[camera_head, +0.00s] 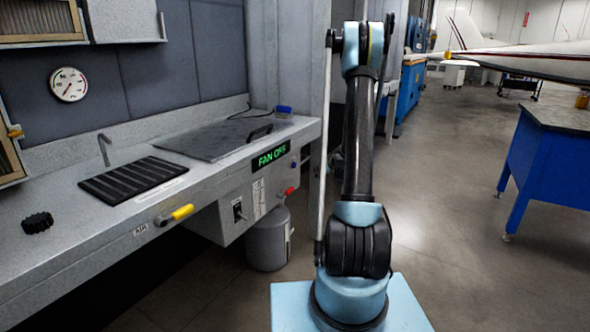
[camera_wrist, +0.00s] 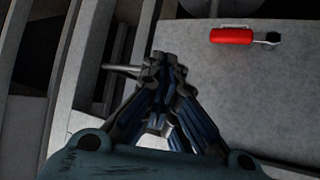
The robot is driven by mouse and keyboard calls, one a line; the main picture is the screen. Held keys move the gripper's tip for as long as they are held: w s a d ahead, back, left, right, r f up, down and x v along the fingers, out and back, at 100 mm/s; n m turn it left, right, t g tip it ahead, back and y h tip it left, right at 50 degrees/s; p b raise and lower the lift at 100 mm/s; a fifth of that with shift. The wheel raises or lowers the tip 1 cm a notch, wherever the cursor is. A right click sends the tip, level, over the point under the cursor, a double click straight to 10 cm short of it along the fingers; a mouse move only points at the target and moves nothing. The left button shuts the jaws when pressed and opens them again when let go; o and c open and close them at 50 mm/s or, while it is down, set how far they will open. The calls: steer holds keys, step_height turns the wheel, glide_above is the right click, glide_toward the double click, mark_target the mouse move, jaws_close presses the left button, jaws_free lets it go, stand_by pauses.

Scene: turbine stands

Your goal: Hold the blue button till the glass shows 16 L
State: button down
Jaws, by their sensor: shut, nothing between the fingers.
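My gripper (camera_wrist: 163,68) shows in the wrist view, its dark fingers closed together with nothing between them. It is above grey surfaces, apart from a red handle-like piece. In the head view my arm stands up in the middle and the gripper is out of the picture. A control box (camera_head: 236,209) under the bench front carries a switch, a pale upright strip and a red knob. A pale upright strip (camera_head: 259,197) may be the glass; no litre reading can be read.
A grey drum (camera_head: 268,245) stands below. A blue table (camera_head: 540,165) is right. The red piece (camera_wrist: 232,36) lies upper right.

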mark_target(295, 165)
steer(key=shift+w+d+f, duration=0.2)
steer(key=shift+w+f, duration=0.15)
steer(key=shift+f, duration=0.2)
steer(key=w+a, duration=0.5)
steer(key=a, duration=0.2)
stand_by(0.4)
steer(key=shift+w+a+r, duration=0.1)
steer(key=shift+w+a, duration=0.1)
stand_by(1.3)
steer(key=shift+w+a, duration=0.1)
steer(key=shift+a, duration=0.05)
steer(key=shift+w+a, duration=0.25)
steer(key=shift+a, duration=0.15)
stand_by(4.3)
